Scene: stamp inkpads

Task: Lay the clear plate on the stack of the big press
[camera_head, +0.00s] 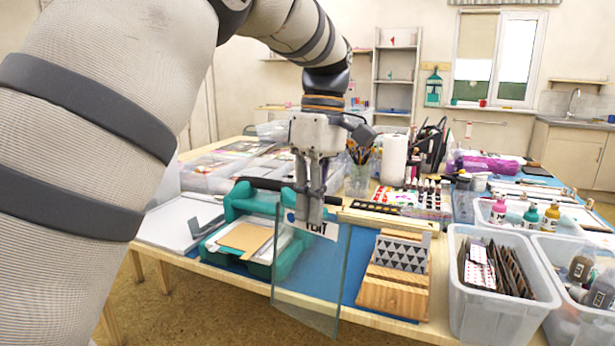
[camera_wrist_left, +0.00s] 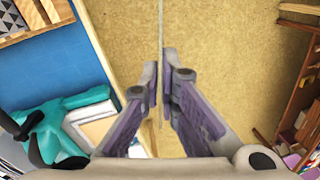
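My left gripper (camera_head: 310,205) is shut on the clear plate (camera_head: 312,285) near its upper edge. The plate hangs upright in front of the table edge, to the right of the big press. In the left wrist view the plate (camera_wrist_left: 161,40) shows edge-on as a thin line between the two fingertips (camera_wrist_left: 160,95). The big press (camera_head: 285,262) is teal with a dark bar. Its stack (camera_head: 245,238) has a brown sheet on white layers and lies open from above. It also shows in the left wrist view (camera_wrist_left: 95,122). My right gripper is not in view.
A wooden block holder with patterned cards (camera_head: 395,290) stands right of the plate. A clear bin of cards (camera_head: 500,310) is farther right. Brushes in a jar (camera_head: 357,178) and a paint palette (camera_head: 385,205) stand behind. White sheets (camera_head: 172,222) lie left of the press.

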